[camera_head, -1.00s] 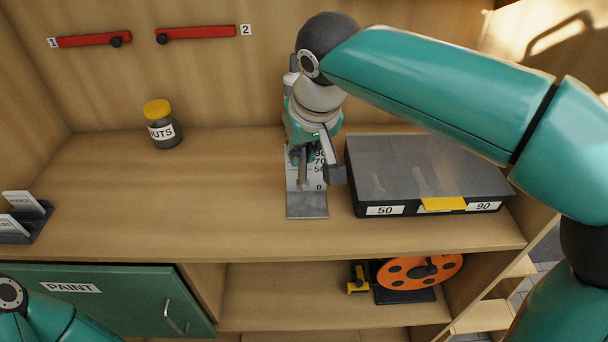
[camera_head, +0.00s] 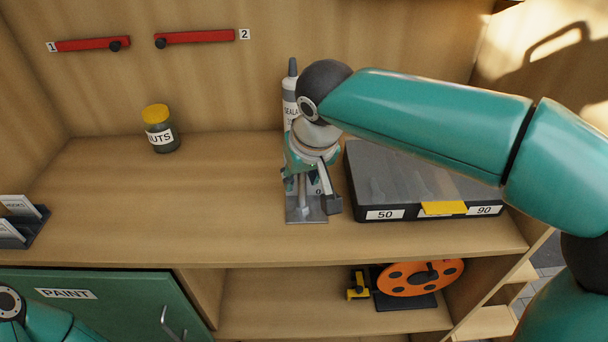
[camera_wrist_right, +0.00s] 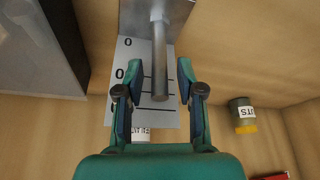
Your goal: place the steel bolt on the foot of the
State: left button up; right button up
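The steel bolt (camera_wrist_right: 159,60) shows in the right wrist view as a grey rod between my fingers, with clear gaps on both sides. Its far end meets the grey metal foot (camera_wrist_right: 190,10), so it appears to stand on it. In the head view the foot (camera_head: 306,214) lies on the bench, and the bolt (camera_head: 303,197) is partly hidden by my gripper. A white numbered scale (camera_wrist_right: 147,82) rises behind the foot. My right gripper (camera_wrist_right: 158,62) is open around the bolt; it also shows in the head view (camera_head: 303,181). My left gripper is out of view.
A lidded case (camera_head: 426,208) marked 50 and 90 stands close right of the foot. A sealant bottle (camera_head: 291,92) stands behind my gripper. A nuts jar (camera_head: 160,130) is at the back left, and a card holder (camera_head: 22,222) at far left. The bench between is clear.

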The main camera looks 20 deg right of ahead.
jog(key=shift+r, duration=0.2)
jog(key=p+v, duration=0.1)
jog(key=v, duration=1.1)
jog(key=shift+p, duration=0.3)
jog(key=shift+f, duration=0.1)
jog(key=shift+s, duration=0.1)
